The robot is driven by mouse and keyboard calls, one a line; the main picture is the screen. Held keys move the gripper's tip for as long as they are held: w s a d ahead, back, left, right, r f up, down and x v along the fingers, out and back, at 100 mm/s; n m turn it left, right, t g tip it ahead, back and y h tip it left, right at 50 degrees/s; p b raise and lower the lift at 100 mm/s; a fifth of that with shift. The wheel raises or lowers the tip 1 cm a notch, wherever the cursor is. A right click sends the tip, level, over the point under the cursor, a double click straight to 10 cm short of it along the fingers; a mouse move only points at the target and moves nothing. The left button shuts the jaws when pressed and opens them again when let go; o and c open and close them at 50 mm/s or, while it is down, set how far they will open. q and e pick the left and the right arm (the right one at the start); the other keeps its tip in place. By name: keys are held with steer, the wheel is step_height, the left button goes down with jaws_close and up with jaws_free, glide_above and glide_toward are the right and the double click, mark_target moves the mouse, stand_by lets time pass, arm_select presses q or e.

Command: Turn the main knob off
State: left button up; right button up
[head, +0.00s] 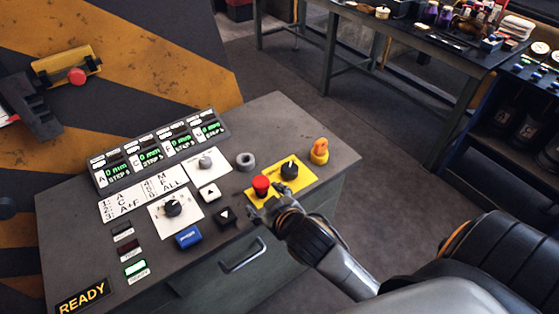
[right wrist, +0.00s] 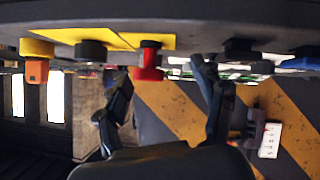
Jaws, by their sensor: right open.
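A black knob (head: 289,171) stands on a yellow plate (head: 299,187) at the right side of the grey console. Another black knob (head: 172,208) sits on a white plate further left; I cannot read which is labelled main. A red button (head: 261,185) is on the yellow plate, left of its knob. My right gripper (head: 265,203) is open and empty at the console's front edge, just before the red button. In the right wrist view, turned upside down, the red button (right wrist: 150,62) shows between the spread fingers, and the black knob (right wrist: 91,52) is left of them. My left gripper is out of view.
An orange knob (head: 319,151) and a grey ring (head: 246,160) are near the plate. Green displays (head: 165,150) and a blue button (head: 188,236) are further left. A drawer handle (head: 244,255) juts from the front. Floor is clear behind the console, before a workbench (head: 440,47).

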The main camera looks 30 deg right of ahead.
steer(key=w+a+r+n+t+y, duration=0.3)
steer(key=w+a+r+n+t, duration=0.15)
steer(key=r, duration=0.45)
steer(key=w+a+r+n+t+y, duration=0.3)
steer(key=w+r+t, duration=0.15)
steer(key=r, duration=0.45)
steer(key=s+a+r+n+g+y, duration=0.1)
steer(key=a+r+n+g+y, duration=0.2)
steer(key=a+n+g+y, duration=0.5)
steer(key=s+a+r+n+g+y, duration=0.2)
steer(key=a+n+g+y, duration=0.3)
steer(key=n, duration=0.6)
steer(key=n+g+h, duration=0.5)
steer(key=g+h, duration=0.2)
steer(key=h, duration=1.1)
glide_above(290, 167)
step_height(290, 167, down, 11)
steer(key=shift+m, duration=0.25)
step_height(290, 167, down, 13)
steer(key=p, duration=0.3)
steer(key=shift+f+p, duration=0.15)
steer(key=shift+p, duration=0.2)
